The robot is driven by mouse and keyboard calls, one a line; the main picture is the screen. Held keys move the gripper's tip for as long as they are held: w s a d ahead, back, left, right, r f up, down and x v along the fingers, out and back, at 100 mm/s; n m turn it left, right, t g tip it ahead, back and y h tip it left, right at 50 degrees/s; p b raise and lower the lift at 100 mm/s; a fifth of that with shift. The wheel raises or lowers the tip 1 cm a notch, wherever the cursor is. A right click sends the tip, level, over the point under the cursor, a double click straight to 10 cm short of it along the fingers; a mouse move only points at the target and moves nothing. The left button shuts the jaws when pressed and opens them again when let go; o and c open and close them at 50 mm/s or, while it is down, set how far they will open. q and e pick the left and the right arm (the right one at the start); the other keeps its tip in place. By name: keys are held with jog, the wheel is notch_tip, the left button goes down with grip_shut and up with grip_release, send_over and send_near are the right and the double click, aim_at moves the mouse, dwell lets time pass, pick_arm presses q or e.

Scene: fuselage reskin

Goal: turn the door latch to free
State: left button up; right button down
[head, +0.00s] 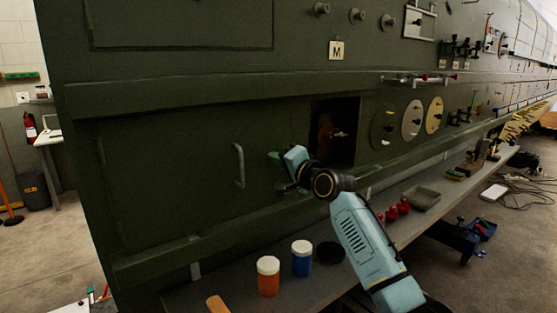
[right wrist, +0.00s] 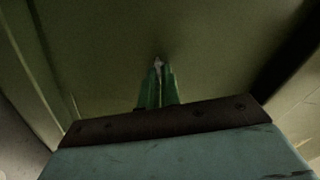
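The green fuselage door panel (head: 175,175) has a grey handle (head: 239,165) on its face. My right gripper (head: 273,156) is against the panel to the right of that handle, its green fingers pointing at the panel. In the right wrist view its fingers (right wrist: 159,84) are close together, with a small pale piece (right wrist: 158,62) between the tips. This looks like the door latch, though most of it is hidden by the fingers. In the head view the gripper covers the latch, so its angle cannot be told. My left gripper is not in view.
Right of my gripper is an open dark recess (head: 335,131) with a reddish part inside, then round discs (head: 412,119). Below is a shelf (head: 225,290) with an orange jar (head: 268,276), a blue jar (head: 302,258) and red knobs (head: 398,209). Open floor lies at left.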

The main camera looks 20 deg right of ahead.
jog(key=n, duration=1.3)
jog(key=shift+p, duration=0.4)
jog(key=c, duration=1.6)
grip_release()
jog(key=shift+s, duration=0.1)
jog(key=b+v, duration=0.1)
jog(key=v, duration=1.2)
jog(key=shift+s, duration=0.15)
